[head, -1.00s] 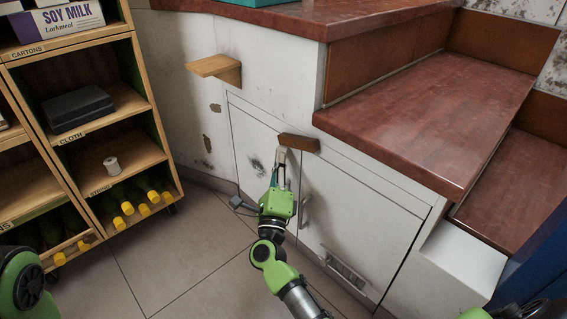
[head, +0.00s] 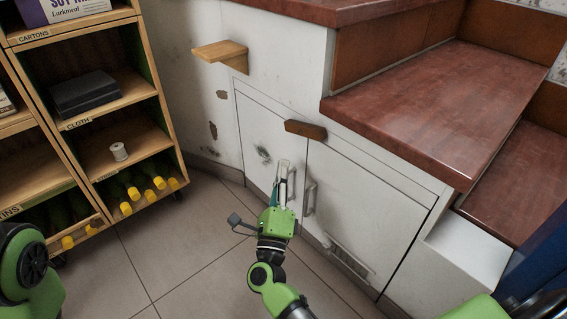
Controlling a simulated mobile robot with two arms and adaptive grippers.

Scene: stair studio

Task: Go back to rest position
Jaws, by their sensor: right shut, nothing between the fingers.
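My right gripper (head: 284,166) is in the middle of the head view, in front of the white cabinet doors. Its pale fingers point up and away from me, shut and empty. The fingertips are apart from the brown wooden block (head: 305,130), which lies nearly level across the top of the seam between the doors. The left cabinet door (head: 262,135) and the right cabinet door (head: 355,215) look closed. My left gripper is not in view.
A wooden shelf unit (head: 150,98) with bottles, a spool and dark boxes stands at left. A small wooden ledge (head: 222,52) juts from the wall. Red-brown steps (head: 440,105) overhang the cabinet at right. Tiled floor (head: 180,245) is clear between shelf and cabinet.

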